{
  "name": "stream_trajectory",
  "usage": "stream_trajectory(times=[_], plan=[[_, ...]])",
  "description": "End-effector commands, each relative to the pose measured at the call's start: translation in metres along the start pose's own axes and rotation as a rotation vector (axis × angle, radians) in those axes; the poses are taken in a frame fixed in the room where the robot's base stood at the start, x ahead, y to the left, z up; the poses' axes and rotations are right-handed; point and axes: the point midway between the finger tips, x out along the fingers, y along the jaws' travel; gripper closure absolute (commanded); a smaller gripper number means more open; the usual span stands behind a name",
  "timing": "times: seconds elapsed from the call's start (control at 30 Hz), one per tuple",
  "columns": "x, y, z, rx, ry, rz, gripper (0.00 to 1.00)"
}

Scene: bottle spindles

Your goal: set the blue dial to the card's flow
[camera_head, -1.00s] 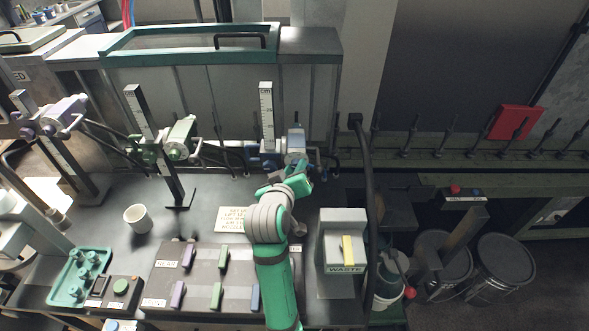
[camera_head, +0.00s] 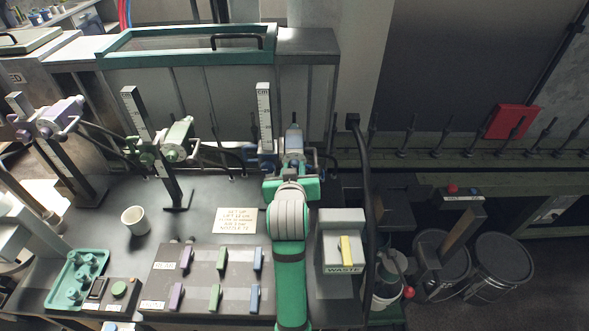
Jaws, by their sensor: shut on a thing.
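The blue spray unit (camera_head: 294,138) is mounted by the rightmost of the upright scale posts (camera_head: 264,110), with blue fittings at its base. My gripper (camera_head: 292,168) is at the front of this unit, shut on what appears to be its blue dial. The gripper and wrist hide most of the dial, so its setting cannot be read. A cream card (camera_head: 236,221) with several lines of print lies flat on the bench, left of my arm. Its words are too small to read surely.
Green (camera_head: 176,140) and purple (camera_head: 58,118) units stand to the left on their own posts. A white cup (camera_head: 135,220), a teal tray (camera_head: 62,297) and a grey panel with coloured levers (camera_head: 205,285) are on the bench. A waste box (camera_head: 342,228) stands right of my arm.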

Motion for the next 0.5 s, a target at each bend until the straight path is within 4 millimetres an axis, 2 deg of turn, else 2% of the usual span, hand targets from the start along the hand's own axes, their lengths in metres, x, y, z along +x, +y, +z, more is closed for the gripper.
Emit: stream_trajectory(times=[0.2, 0.23, 0.27, 0.3, 0.5], plan=[[0.0000, 0.0011, -0.0003, 0.000, 0.001, 0.003, 0.98], [0.0000, 0.0010, -0.0003, -0.001, 0.001, 0.003, 0.69], [-0.0001, 0.0010, -0.0003, -0.001, 0.001, 0.003, 0.61], [-0.0001, 0.0009, -0.0002, -0.001, 0.000, 0.003, 0.57], [-0.0002, 0.0006, 0.0001, -0.001, 0.000, 0.002, 0.57]])
